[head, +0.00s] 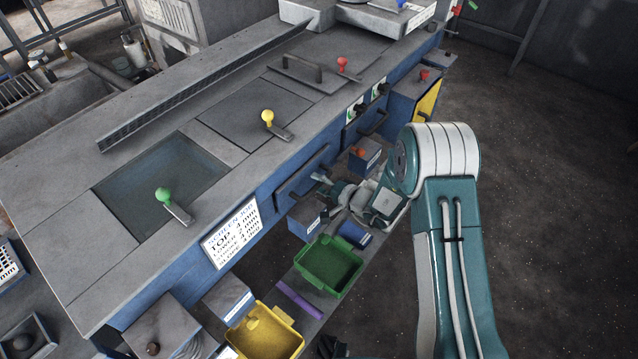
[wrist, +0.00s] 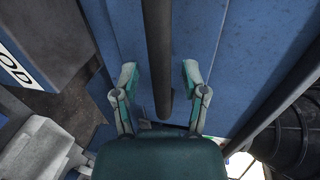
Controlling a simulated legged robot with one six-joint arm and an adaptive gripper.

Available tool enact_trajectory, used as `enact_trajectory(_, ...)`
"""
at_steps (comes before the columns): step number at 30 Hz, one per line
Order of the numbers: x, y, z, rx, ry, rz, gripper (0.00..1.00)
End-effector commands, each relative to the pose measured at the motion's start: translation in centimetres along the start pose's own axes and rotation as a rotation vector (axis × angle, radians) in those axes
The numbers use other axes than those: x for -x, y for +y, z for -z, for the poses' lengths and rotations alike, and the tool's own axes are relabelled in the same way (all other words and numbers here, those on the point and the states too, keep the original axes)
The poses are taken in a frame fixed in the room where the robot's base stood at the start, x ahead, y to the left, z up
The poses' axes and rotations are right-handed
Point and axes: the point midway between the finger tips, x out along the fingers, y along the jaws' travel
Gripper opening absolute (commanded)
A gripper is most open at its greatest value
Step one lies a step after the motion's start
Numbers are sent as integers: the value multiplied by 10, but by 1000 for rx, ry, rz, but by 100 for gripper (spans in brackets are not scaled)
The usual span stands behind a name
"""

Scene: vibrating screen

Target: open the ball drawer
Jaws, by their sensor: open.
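A blue drawer front (head: 290,182) with a long dark bar handle (head: 304,172) is set in the side of the grey-topped machine. It looks shut, and I see no label naming it as the ball drawer. My gripper (head: 322,178) is at the right part of this front, close to the handle. In the wrist view a dark bar handle (wrist: 157,55) runs up the picture between the two open fingers of my gripper (wrist: 159,75), over a blue panel (wrist: 225,60). No finger visibly touches the bar, and the depth between them is hard to judge.
Below stand a green bin (head: 328,265), a yellow bin (head: 264,335) and small labelled boxes (head: 305,215). A box with a red-orange knob (head: 362,155) is just right of my gripper. Green (head: 164,196), yellow (head: 267,117) and red (head: 342,63) levers stand on top. Floor at right is clear.

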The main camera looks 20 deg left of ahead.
Motion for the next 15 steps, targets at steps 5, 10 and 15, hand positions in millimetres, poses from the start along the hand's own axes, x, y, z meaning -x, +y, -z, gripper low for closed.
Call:
enact_trajectory(5, 0, 0, 0, 0, 0, 0, 57)
enact_trajectory(10, 0, 0, 0, 0, 0, -1, 0)
enact_trajectory(15, 0, 1, 0, -1, 0, -3, 0)
